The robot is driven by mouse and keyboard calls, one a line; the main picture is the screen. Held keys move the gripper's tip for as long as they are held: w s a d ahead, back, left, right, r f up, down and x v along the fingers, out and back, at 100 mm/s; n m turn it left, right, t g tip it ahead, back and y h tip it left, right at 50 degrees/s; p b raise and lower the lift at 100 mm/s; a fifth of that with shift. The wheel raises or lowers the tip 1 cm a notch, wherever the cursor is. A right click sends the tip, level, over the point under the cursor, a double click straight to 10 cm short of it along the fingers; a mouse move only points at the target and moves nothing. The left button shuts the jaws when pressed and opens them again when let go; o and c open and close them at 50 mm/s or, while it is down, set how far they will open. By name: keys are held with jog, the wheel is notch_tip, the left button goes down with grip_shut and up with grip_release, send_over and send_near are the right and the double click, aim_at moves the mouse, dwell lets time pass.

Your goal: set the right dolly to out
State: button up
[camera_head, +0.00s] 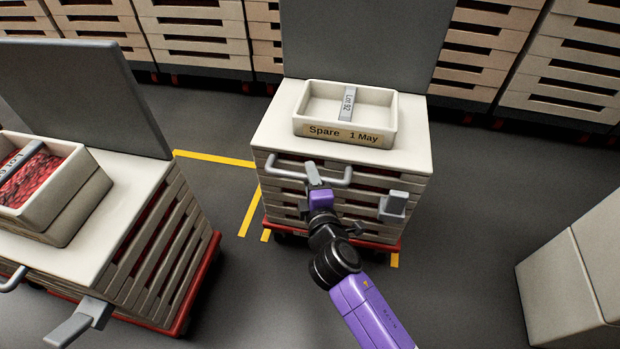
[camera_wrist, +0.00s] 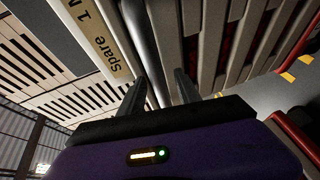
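The right dolly (camera_head: 412,160) is a stack of slatted crates on a red base, with a pale top and a grey upright panel behind. A pale tray (camera_head: 391,118) marked "Spare 1 May" sits on it; the tray also shows in the wrist view (camera_wrist: 100,40). A grey bar handle (camera_head: 288,175) runs across its front, with a grey lever-like part (camera_head: 394,206) to the right. My gripper (camera_head: 314,172) is at the handle. In the wrist view its fingers (camera_wrist: 160,90) stand apart, with the handle (camera_wrist: 143,35) between or just beyond them; contact is unclear.
A left dolly (camera_head: 150,190) carries a tray (camera_head: 65,205) of red pieces and has a similar grey part (camera_head: 82,322). Yellow floor lines (camera_head: 215,158) lie around the right dolly. Crate stacks (camera_head: 200,45) line the back. A pale block (camera_head: 570,270) stands at right. Grey floor between is clear.

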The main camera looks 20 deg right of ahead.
jog(key=shift+w, duration=0.25)
grip_shut()
dwell(1.4)
